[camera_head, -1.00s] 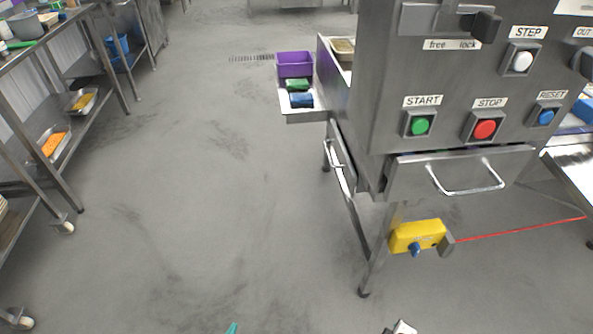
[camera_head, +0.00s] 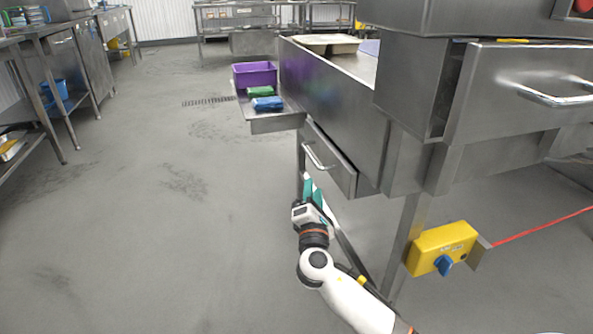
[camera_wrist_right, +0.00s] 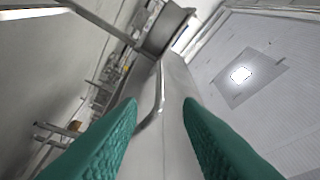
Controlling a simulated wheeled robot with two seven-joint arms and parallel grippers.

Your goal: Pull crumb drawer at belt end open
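The end drawer (camera_head: 340,171) is a grey metal drawer low on the left end of the machine. Its bar handle (camera_head: 318,155) faces left, and its front looks close against the frame. My right gripper (camera_head: 311,188), with teal fingers, is just below and in front of that handle in the head view. In the right wrist view, the fingers (camera_wrist_right: 160,125) are apart, and the curved metal handle (camera_wrist_right: 157,103) shows between them, beyond the tips. I see no contact with it. My left gripper is not in view.
A larger front drawer (camera_head: 520,90) with its own handle stands out at the right. A yellow box (camera_head: 441,247) with a red cord is on the machine leg. Above the end drawer, a side shelf (camera_head: 275,124) carries a purple bin (camera_head: 254,74). The floor to the left is clear.

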